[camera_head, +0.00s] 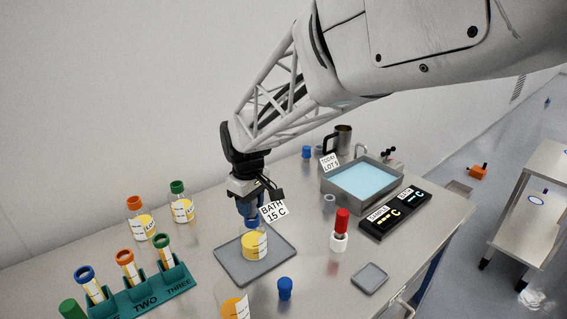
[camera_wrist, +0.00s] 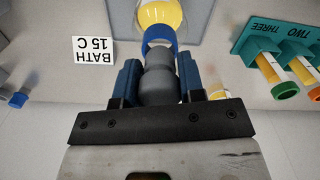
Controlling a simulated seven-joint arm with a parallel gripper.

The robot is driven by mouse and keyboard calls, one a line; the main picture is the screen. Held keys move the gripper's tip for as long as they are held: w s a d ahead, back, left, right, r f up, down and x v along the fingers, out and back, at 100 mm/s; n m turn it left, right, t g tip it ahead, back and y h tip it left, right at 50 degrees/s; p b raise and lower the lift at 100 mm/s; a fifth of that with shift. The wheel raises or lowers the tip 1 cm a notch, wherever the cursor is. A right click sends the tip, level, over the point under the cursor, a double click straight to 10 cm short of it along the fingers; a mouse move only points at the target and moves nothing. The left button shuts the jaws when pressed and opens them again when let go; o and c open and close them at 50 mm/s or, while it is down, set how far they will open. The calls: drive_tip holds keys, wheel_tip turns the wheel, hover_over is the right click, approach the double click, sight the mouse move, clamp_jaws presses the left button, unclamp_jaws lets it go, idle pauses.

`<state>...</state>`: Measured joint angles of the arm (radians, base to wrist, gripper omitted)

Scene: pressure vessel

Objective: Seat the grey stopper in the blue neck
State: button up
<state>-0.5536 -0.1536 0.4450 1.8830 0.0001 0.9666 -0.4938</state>
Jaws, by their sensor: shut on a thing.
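A clear flask (camera_head: 255,246) with yellow liquid and a blue neck (camera_head: 252,224) stands on a grey tray (camera_head: 223,258) below my gripper (camera_head: 250,208). In the wrist view my gripper (camera_wrist: 158,80) has its two blue fingers shut on the grey stopper (camera_wrist: 159,82), a rounded, stepped piece. The stopper's far end overlaps the blue neck (camera_wrist: 160,38) in that view. Whether its tip is inside the neck or just above it cannot be told. In the head view the fingers hide the stopper.
A teal rack (camera_head: 150,296) with capped tubes stands at front left, with two capped bottles behind it. A blue stopper (camera_head: 285,288) stands in front of the tray. A red-topped white bottle (camera_head: 340,232), a display (camera_head: 395,215) and a water bath (camera_head: 361,180) are to the right.

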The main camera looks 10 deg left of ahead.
drive_tip(key=shift+f, duration=0.8)
drive_tip(key=o, duration=1)
drive_tip(key=shift+r, duration=3.85)
